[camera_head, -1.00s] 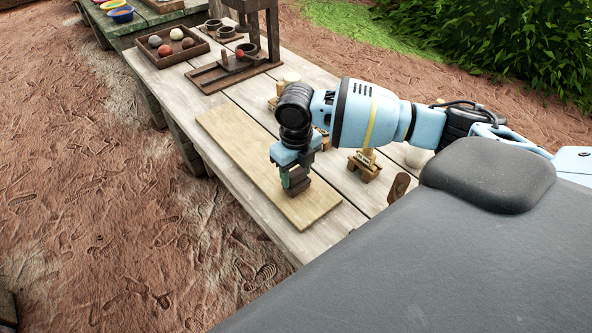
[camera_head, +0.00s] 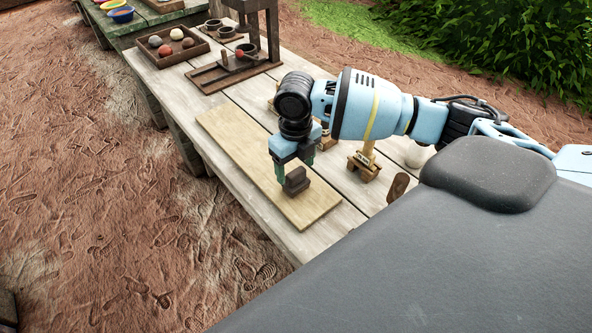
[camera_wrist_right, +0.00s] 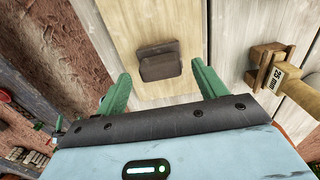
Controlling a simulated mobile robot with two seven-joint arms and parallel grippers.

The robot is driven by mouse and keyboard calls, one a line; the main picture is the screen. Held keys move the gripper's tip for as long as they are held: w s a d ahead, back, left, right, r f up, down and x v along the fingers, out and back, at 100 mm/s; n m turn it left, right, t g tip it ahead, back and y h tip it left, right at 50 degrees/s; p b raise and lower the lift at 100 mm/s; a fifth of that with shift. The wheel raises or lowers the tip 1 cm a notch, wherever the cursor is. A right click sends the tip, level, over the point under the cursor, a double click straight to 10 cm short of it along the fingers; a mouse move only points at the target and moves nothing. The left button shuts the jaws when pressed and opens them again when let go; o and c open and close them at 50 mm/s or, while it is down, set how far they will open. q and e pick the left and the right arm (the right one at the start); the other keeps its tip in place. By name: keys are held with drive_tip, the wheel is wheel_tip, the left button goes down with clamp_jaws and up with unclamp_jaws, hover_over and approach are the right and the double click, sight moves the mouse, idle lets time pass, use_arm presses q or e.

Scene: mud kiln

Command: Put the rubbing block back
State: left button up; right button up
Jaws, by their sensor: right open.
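The rubbing block (camera_head: 296,181), a small dark brown block with a raised grip, sits on the pale wooden board (camera_head: 222,129) near its front end. My right gripper (camera_head: 292,176) is open just above and behind the block. In the right wrist view the block (camera_wrist_right: 160,62) lies ahead of the gap between the two green fingers (camera_wrist_right: 160,88), and neither finger seems to touch it. My left gripper is not in view.
A wooden stand with a "25 mm" label (camera_wrist_right: 276,77) is beside the board; it also shows in the head view (camera_head: 364,164). A brown oval piece (camera_head: 397,187) lies nearer. A tray of balls (camera_head: 195,50) and a dark wooden frame (camera_head: 234,74) are at the far end.

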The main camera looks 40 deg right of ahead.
sight(296, 172)
wheel_tip(296, 172, up, 10)
drive_tip(key=shift+f, duration=0.15)
drive_tip(key=shift+f, duration=0.1)
idle(0.4)
